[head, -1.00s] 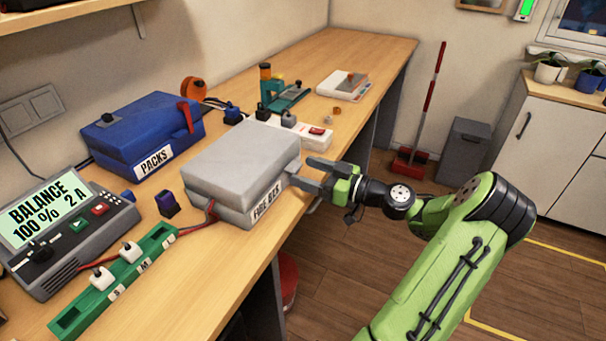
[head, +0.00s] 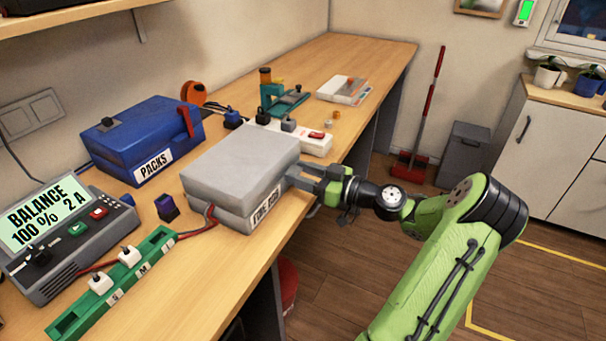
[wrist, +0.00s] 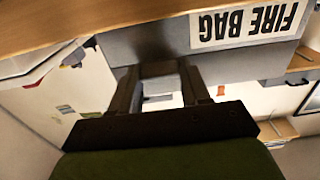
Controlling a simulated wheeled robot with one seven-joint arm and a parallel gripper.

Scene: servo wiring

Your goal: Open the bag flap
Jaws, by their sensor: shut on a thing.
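The grey fire bag (head: 240,160) lies on the workbench with its flap down flat on top. A "FIRE BAG" label (head: 266,206) is on its front side, and it shows upside down in the wrist view (wrist: 243,24). My gripper (head: 298,178) is at the bag's right front corner, shut on the edge of the bag flap. In the wrist view, the two dark fingers (wrist: 160,72) reach up to the grey bag (wrist: 150,42) beside the label. The exact grip between the fingertips is hidden.
A blue "PACKS" case (head: 140,135) stands behind left. A balance charger (head: 70,235) and a green strip (head: 115,285) with white plugs lie front left. A red wire (head: 195,232) runs to the bag. A white power strip (head: 300,138) lies behind the bag.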

